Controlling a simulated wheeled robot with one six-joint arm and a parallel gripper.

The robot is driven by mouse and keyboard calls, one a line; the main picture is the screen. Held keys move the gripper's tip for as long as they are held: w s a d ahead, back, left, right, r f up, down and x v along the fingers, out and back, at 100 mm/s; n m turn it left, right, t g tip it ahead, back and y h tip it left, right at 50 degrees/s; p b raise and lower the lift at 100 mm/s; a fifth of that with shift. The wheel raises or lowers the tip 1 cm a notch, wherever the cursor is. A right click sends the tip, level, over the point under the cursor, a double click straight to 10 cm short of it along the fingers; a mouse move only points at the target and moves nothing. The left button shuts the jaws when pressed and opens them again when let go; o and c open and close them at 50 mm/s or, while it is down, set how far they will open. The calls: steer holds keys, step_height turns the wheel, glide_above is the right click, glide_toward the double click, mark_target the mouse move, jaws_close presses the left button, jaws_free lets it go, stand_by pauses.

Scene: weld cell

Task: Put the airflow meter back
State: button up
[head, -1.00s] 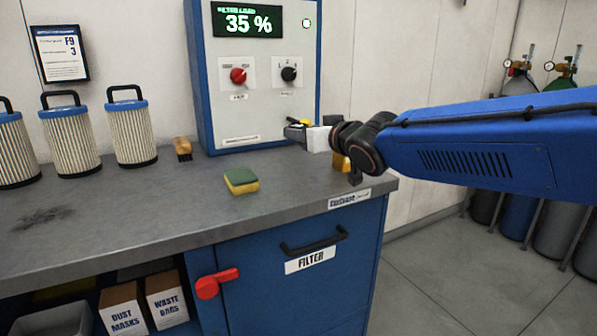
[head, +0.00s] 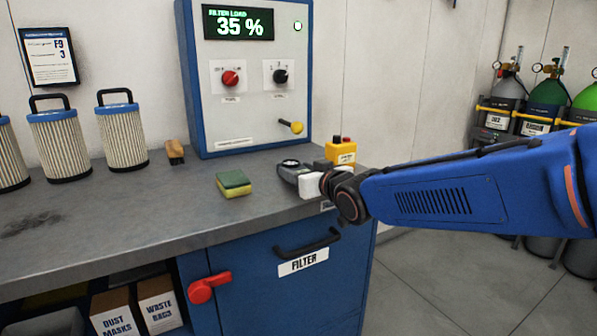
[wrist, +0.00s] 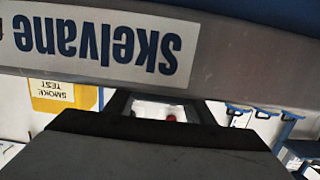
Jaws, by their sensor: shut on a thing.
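The airflow meter (head: 289,164) appears in the head view as a small dark grey device with a round ringed top, at the tip of my arm. My gripper (head: 299,178), with a white body, is shut on it over the right end of the bench. I cannot tell whether the meter touches the bench top. In the wrist view a dark grey block (wrist: 155,155) fills the bottom; I cannot tell which part it is. The white Skelvane label (wrist: 95,38) shows upside down there, above it.
The bench (head: 130,215) holds a green-yellow sponge (head: 234,184), a brush (head: 175,152) and several filter cartridges (head: 123,135). A yellow box with a red button (head: 341,151) stands just behind my gripper. The control cabinet (head: 255,105) stands behind. Gas cylinders (head: 545,100) are at the right.

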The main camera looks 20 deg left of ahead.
steer(key=o, duration=1.2)
steer(key=shift+r, duration=0.1)
steer(key=v, duration=1.2)
steer(key=shift+d, duration=0.1)
